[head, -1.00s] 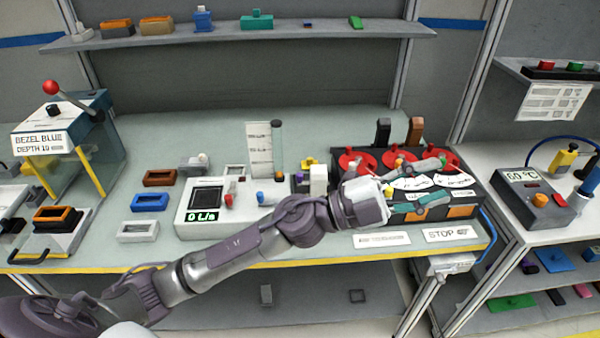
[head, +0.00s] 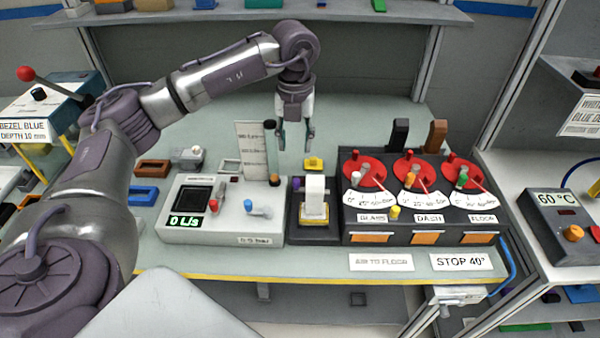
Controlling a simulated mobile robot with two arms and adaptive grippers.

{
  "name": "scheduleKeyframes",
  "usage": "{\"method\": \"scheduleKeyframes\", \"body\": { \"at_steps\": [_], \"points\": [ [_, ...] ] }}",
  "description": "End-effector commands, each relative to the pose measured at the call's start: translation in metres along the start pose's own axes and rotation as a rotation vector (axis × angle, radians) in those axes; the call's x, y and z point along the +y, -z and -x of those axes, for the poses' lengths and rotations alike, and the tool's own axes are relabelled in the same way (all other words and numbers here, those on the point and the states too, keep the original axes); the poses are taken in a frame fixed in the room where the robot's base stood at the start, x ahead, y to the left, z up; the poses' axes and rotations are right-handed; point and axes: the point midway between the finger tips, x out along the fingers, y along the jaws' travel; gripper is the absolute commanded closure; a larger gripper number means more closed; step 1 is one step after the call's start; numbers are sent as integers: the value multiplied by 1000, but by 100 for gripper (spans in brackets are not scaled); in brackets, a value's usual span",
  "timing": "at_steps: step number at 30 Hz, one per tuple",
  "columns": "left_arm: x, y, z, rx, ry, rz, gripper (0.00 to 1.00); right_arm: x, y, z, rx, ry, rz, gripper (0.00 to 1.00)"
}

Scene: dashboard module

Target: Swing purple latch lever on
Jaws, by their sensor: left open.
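The purple latch lever (head: 296,184) shows as a small purple piece at the left rear of a dark fixture (head: 316,236). A white upright block on a yellow base (head: 314,198) stands in the fixture beside it. The lever's full shape and exact angle are too small to tell. My left gripper (head: 296,144) points down behind and above the lever in the picture, apart from it. Its two fingers are spread and nothing is between them. My right gripper is not in view.
A grey flow box (head: 220,230) reading 0 L/s, with red and blue levers, stands left of the fixture. A black panel (head: 420,222) with red dials stands right.

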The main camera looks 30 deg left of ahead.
Motion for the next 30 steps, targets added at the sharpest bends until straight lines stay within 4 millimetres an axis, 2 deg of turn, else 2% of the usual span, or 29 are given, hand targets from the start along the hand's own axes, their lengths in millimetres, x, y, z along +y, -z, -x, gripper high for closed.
{"method": "scheduleKeyframes", "body": {
  "at_steps": [1, 3, 7, 10, 15, 20, 30],
  "points": [
    [1, 1, -8, 5, -3, -1, 55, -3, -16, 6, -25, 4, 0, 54],
    [0, 1, -22, 5, -3, -1, 55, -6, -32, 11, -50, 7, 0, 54],
    [0, 2, -51, 6, -2, -3, 55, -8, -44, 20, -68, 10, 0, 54],
    [0, 1, -72, 5, 0, -3, 55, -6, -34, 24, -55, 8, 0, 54],
    [-1, 1, -100, 4, 1, -3, 55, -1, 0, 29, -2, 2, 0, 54],
    [-2, 1, -116, 3, 3, -5, 55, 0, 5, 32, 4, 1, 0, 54],
    [-2, 1, -120, 1, 4, -5, 55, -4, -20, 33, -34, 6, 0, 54]
  ]
}}
